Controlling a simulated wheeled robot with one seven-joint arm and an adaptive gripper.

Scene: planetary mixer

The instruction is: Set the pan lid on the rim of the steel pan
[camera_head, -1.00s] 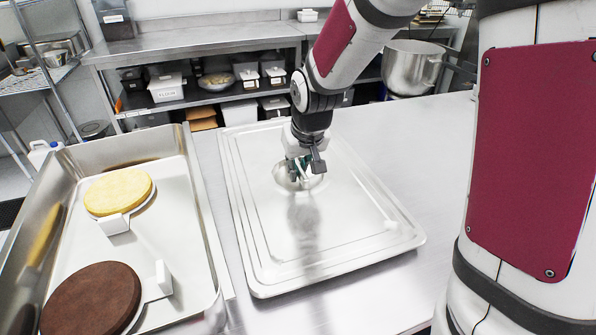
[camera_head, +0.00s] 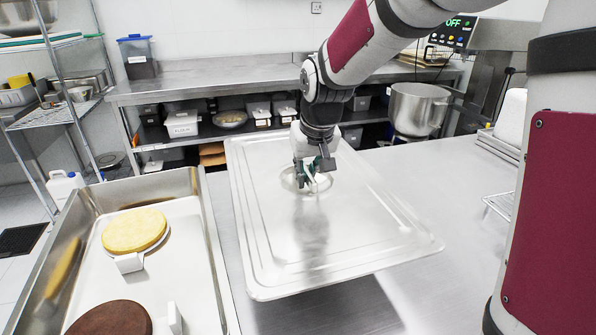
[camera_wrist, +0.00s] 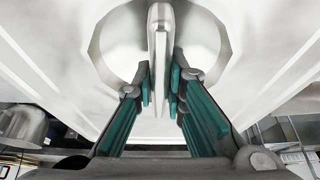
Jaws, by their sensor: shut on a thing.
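The pan lid (camera_head: 268,245) is a large rectangular steel sheet with a round recess and a bar handle. It hangs over the steel table, a little above it, with a shadow under its front edge. My gripper (camera_head: 309,178) is shut on the lid's handle in the recess. In the wrist view the pads of my gripper (camera_wrist: 160,92) are on both sides of the upright handle bar (camera_wrist: 159,45). The deep steel pan (camera_head: 206,232) stands uncovered to the left of the lid. It holds a yellow cake round (camera_head: 135,230) and a brown one (camera_head: 112,319) on white tabbed boards.
The steel table (camera_head: 385,303) is bare around the lid's right and front. A mixing bowl (camera_head: 417,108) stands at the back right, with a wire rack (camera_head: 498,204) at the right. A shelf bench (camera_head: 200,88) runs behind.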

